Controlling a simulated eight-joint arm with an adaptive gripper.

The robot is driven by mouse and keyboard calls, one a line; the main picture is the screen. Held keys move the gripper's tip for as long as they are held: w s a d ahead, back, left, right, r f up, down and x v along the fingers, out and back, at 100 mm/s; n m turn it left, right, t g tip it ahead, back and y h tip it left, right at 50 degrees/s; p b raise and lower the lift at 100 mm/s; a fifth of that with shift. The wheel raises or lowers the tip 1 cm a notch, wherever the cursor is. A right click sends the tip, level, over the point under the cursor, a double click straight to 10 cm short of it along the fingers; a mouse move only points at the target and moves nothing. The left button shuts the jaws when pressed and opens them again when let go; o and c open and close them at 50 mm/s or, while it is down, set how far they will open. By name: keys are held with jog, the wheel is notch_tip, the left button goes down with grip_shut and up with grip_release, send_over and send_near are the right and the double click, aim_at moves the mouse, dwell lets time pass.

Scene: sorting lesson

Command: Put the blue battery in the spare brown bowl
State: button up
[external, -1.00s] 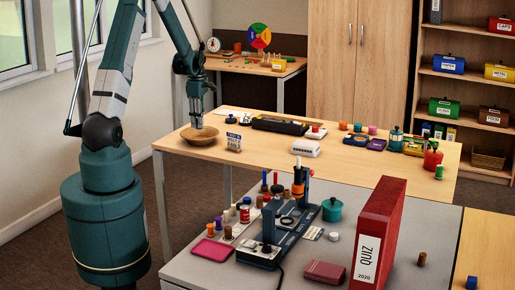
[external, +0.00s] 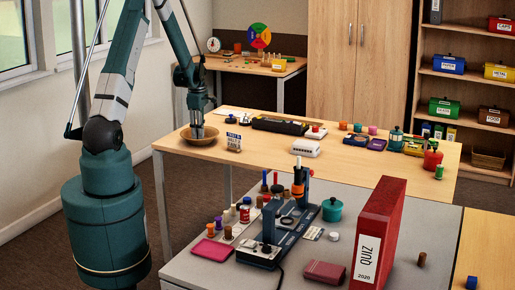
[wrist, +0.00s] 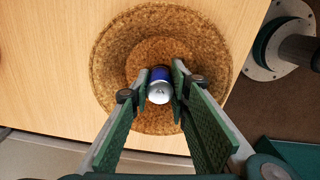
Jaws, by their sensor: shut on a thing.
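The brown bowl (external: 185,140) sits at the left end of the wooden table. It looks like round cork in the wrist view (wrist: 113,62). My gripper (external: 197,136) is low over the bowl, pointing down. In the wrist view my gripper (wrist: 160,91) is shut on the blue battery (wrist: 159,75), which has a blue body and a silver end. The battery is over the middle of the bowl. I cannot tell whether it touches the bowl's bottom.
A small white card labelled TEST (external: 233,142) stands just right of the bowl. A dark tray (external: 281,125) and a white box (external: 305,148) are further right. The nearer grey table holds a red QUIZ binder (external: 379,232) and several small items.

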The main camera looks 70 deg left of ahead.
jog(key=shift+f, duration=0.2)
jog(key=o, duration=1)
jog(key=shift+c, duration=0.2)
jog(key=shift+r, duration=0.1)
notch_tip(320, 180, up, 12)
jog(key=shift+r+p, duration=0.1)
jog(key=shift+p, duration=0.95)
jog(key=shift+d, duration=0.1)
